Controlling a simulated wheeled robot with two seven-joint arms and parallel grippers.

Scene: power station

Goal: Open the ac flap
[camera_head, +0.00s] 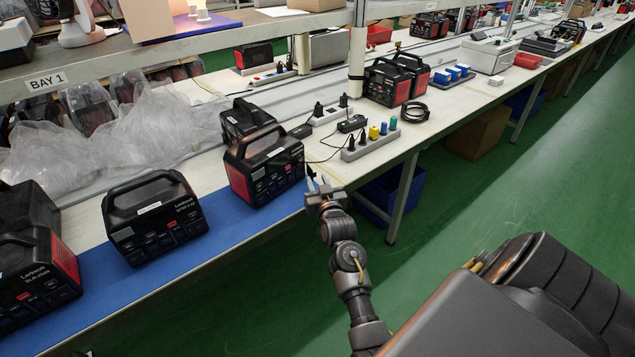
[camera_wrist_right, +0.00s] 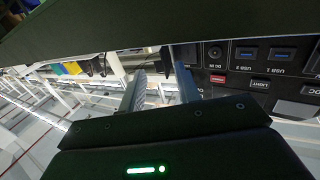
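A black power station with red side panels and a top handle (camera_head: 265,168) stands at the front edge of the bench, on the end of a blue mat. Its front panel (camera_wrist_right: 230,80) fills the right of the wrist view, with USB ports, a DC IN socket and a LIGHT button. A grey rounded cover (camera_wrist_right: 294,109) is partly in view at that panel's lower right; I cannot tell if it is the ac flap. My right gripper (camera_head: 319,183) is just right of the power station, its two fingers (camera_wrist_right: 160,88) apart with nothing seen between them. My left gripper is not in view.
More power stations (camera_head: 155,217) stand left on the blue mat (camera_head: 105,275). A power strip (camera_head: 371,145) with coloured plugs lies behind my right gripper. A shelf post (camera_head: 357,50) rises behind.

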